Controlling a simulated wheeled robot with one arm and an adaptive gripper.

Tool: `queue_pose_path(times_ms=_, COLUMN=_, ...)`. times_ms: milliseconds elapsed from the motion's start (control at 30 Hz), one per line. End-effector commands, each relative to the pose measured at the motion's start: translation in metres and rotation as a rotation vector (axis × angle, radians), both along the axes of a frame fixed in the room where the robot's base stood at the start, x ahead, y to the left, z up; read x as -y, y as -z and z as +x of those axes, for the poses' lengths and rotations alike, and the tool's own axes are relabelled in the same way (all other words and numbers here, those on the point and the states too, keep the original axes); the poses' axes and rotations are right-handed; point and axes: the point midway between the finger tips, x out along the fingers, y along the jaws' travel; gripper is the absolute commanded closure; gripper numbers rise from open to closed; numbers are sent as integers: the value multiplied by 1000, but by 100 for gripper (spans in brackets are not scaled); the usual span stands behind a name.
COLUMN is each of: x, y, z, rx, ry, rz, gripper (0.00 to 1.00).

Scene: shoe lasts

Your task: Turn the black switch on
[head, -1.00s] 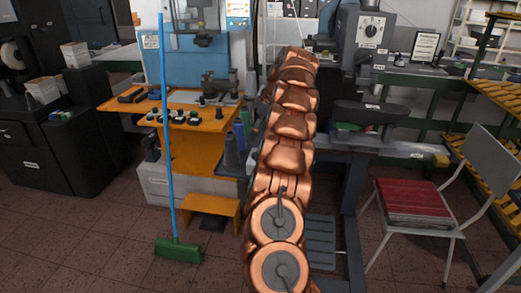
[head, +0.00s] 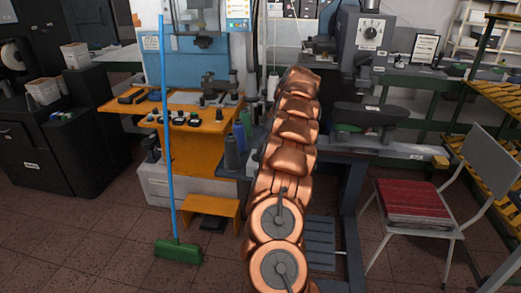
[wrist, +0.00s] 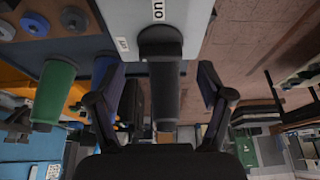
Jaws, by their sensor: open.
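In the wrist view, a black tapered cylinder (wrist: 160,75) hangs down from a pale grey panel (wrist: 205,20) at the top middle. It looks like the black switch, though I cannot be sure. A small white label with dark letters is beside its base. My gripper (wrist: 160,105) is open, with one dark finger on each side of the cylinder and visible gaps between. I cannot tell how far off in depth it is. In the head view my copper arm hides the gripper, and I cannot pick out the switch there.
In the wrist view, a green cylinder (wrist: 55,85) and a blue cylinder (wrist: 107,70) stand left of the black one. In the head view, an orange bench (head: 125,112) is left of my arm, a broom (head: 178,250) leans before it, and a chair (head: 425,200) stands right.

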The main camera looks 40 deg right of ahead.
Motion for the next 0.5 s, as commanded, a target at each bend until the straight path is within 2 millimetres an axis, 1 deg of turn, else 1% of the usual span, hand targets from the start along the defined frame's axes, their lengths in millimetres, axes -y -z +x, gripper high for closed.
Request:
queue_pose_path(times_ms=233, x=-6, y=20, z=7, rx=-1, ry=0, rz=2, gripper=21)
queue_pose_path(times_ms=500, x=-7, y=29, z=10, rx=0, ry=0, rz=0, gripper=21)
